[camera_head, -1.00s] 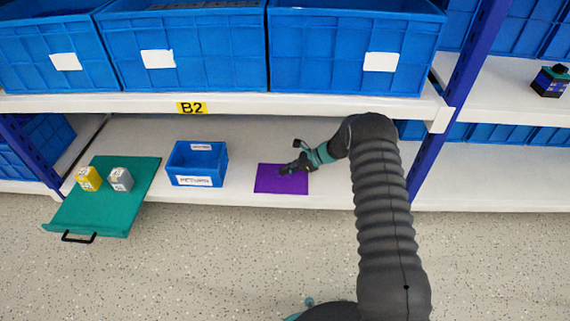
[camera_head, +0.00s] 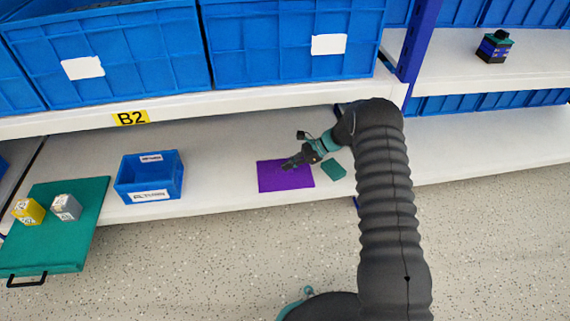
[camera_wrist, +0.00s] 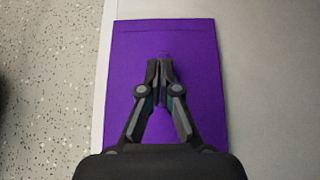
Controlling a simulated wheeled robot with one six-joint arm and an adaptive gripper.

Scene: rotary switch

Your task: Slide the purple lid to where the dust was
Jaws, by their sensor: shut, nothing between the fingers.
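The purple lid (camera_head: 286,181) is a flat rectangle on the lower white shelf, near its front edge. It also fills the middle of the wrist view (camera_wrist: 195,45). My gripper (camera_head: 287,165) is over the lid with its fingers shut and nothing between them; in the wrist view its fingertips (camera_wrist: 160,62) are together over the middle of the lid. I cannot tell whether they touch it. A small teal-green patch (camera_head: 334,170) shows on the shelf just right of the lid. I see no dust.
A blue bin (camera_head: 150,178) stands left of the lid. Farther left, a green board (camera_head: 80,235) with a black handle carries a yellow block (camera_head: 28,211) and a grey block (camera_head: 66,207). The upper shelf edge (camera_head: 220,101) passes above. Bare shelf lies between bin and lid.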

